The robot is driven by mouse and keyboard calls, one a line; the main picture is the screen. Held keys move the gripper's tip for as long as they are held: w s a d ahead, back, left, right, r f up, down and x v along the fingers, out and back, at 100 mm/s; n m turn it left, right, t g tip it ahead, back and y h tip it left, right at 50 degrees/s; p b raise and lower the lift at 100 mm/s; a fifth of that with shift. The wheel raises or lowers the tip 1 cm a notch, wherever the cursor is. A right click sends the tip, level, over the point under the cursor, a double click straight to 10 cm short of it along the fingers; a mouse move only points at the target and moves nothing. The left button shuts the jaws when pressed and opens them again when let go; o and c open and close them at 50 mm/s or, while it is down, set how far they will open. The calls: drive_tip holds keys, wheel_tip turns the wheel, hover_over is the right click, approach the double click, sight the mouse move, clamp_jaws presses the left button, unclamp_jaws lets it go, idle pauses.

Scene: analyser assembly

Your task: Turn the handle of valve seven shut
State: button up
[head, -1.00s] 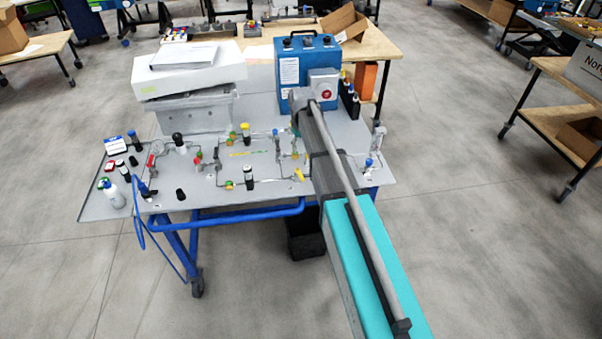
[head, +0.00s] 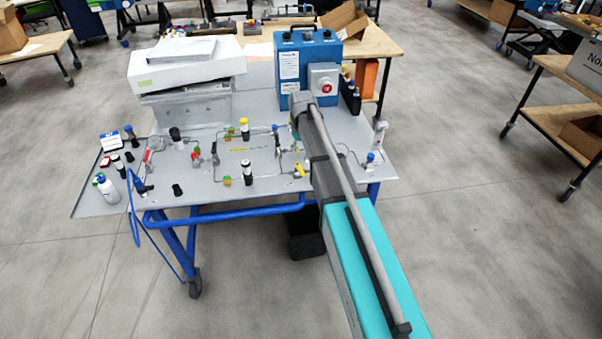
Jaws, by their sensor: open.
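The panel (head: 215,201) on the blue cart carries thin grey tubing with several small valves. A yellow handle (head: 299,171) shows at the panel's right part, close to my arm. A red handle (head: 147,157) is at the left. Small green and orange valve parts (head: 227,181) sit along the front line of tubing. No number is readable, so I cannot tell which is valve seven. My arm reaches over the right part of the panel and covers some tubing there. My gripper is not visible; it seems hidden behind my arm.
A blue case (head: 289,72) with a red button (head: 326,88) stands at the back right. White boxes (head: 186,67) stand at the back left. Small bottles (head: 108,188) stand at the left edge. Black posts rise from the panel. Open floor lies right of the cart.

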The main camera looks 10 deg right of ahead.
sight(301, 171)
drive_tip(key=shift+f+b, duration=4.35)
drive_tip(key=shift+f, duration=0.25)
clamp_jaws()
